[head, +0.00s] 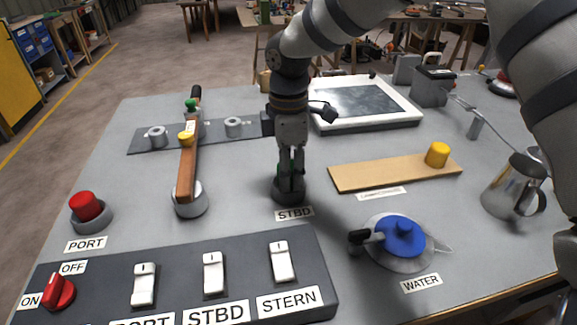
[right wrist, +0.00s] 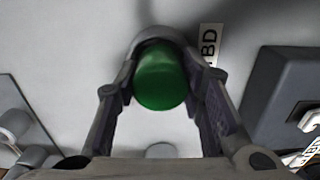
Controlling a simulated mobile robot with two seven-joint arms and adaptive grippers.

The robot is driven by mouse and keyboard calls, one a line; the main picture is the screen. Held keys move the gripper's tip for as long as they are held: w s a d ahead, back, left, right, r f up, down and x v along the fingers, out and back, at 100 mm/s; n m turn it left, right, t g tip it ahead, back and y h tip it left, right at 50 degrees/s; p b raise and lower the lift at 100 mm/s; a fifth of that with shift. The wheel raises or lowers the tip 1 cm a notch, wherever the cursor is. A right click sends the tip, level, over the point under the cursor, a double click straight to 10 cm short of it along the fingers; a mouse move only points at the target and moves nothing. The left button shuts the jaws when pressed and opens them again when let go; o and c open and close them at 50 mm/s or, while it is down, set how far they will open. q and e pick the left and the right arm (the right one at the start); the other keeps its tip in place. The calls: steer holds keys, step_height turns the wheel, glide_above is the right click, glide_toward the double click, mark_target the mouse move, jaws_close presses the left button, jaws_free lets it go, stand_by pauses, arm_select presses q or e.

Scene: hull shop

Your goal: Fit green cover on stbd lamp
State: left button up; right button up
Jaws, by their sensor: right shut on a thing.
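The green cover (right wrist: 160,78) is between the fingers of my right gripper (right wrist: 160,105), which is shut on it. In the head view my right gripper (head: 290,165) points down at the round grey stbd lamp base (head: 289,196), behind the STBD label (head: 294,214). Only a little green shows there between the fingers. In the right wrist view the cover overlaps the grey lamp ring (right wrist: 138,43); I cannot tell whether it is fully seated. My left gripper is not in view.
A red-covered PORT lamp (head: 87,210) stands at the left. A wooden handle (head: 188,165) reaches over another grey base (head: 190,204). The switch panel (head: 180,262) lies in front. A blue WATER valve (head: 402,237), a wooden board (head: 375,174) and a metal jug (head: 508,193) are to the right.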

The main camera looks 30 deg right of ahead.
steer(key=shift+f, duration=0.25)
stand_by(0.5)
steer(key=o, duration=1.4)
steer(key=shift+r+p, duration=0.5)
steer(key=shift+r, duration=3.5)
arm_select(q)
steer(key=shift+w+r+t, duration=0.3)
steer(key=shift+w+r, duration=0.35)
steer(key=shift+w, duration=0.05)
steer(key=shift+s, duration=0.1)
arm_select(e)
steer(key=shift+f, duration=0.1)
